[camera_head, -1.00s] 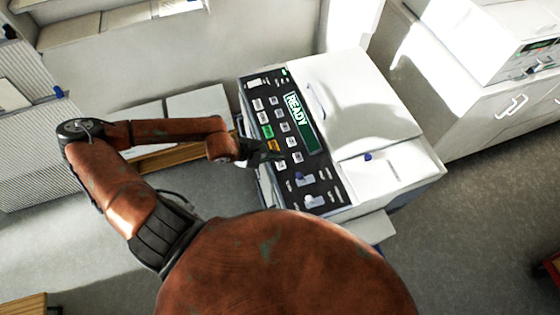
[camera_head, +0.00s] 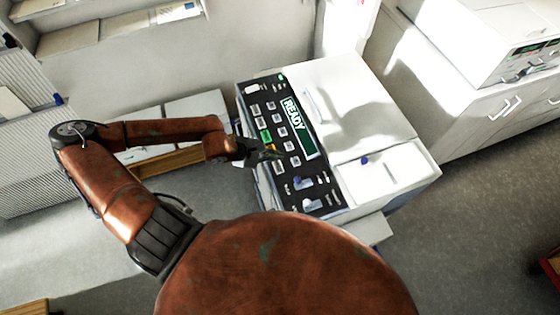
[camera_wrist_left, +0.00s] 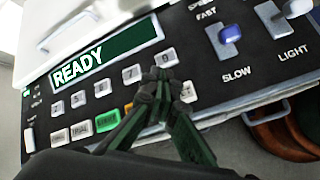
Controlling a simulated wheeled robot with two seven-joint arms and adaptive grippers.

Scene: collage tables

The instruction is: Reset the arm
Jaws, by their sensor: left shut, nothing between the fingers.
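My left arm (camera_head: 165,132) reaches in from the left in the head view. Its gripper (camera_head: 272,153) is shut and empty, with the tips over the black button panel (camera_head: 325,196) of a white machine (camera_head: 345,90). In the left wrist view the shut fingertips (camera_wrist_left: 158,76) lie over the panel's lower button rows, below the button marked 9. I cannot tell whether the tips touch the panel. The gripper partly hides an orange button (camera_wrist_left: 128,107) beside a green one (camera_wrist_left: 107,121). My right gripper is not in view.
The panel's display (camera_head: 300,128) reads READY. A white cabinet (camera_head: 490,115) stands at the right, and shelves (camera_head: 110,35) line the back left. Grey floor (camera_head: 470,240) is open at right.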

